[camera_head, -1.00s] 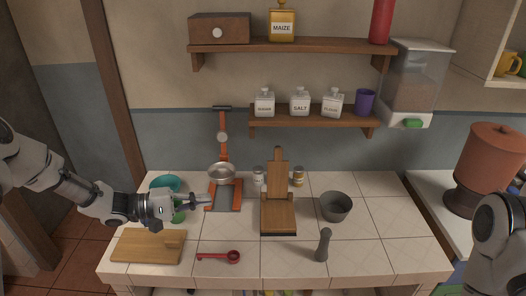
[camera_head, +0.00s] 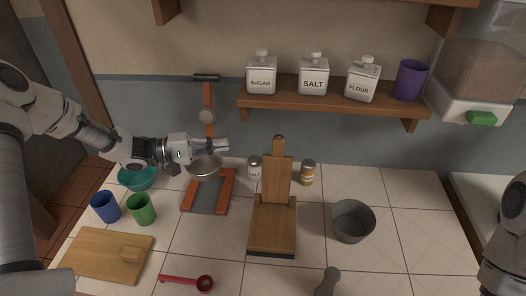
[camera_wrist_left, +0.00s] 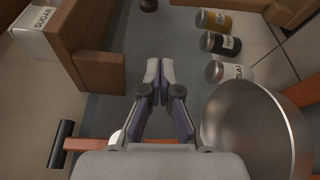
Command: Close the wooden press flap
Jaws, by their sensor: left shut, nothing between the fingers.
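The wooden press (camera_head: 272,228) stands on the tiled counter, its base flat. Its flap (camera_head: 277,182) stands upright at the back of the base, open, with a narrow handle pointing up. My left gripper (camera_head: 226,144) is to the left of the flap's upper part, apart from it, above the metal bowl of the scale. Its fingers are together and empty, as the left wrist view (camera_wrist_left: 159,69) also shows. My right arm shows only in part at the right edge, and its gripper is out of view.
The scale's metal bowl (camera_head: 204,164) is under the left gripper. Small jars (camera_head: 307,173) stand behind the press. A grey bowl (camera_head: 352,222) is to its right. A shelf (camera_head: 330,105) with canisters hangs above. Blue and green cups (camera_head: 141,209) and a cutting board (camera_head: 99,254) are left.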

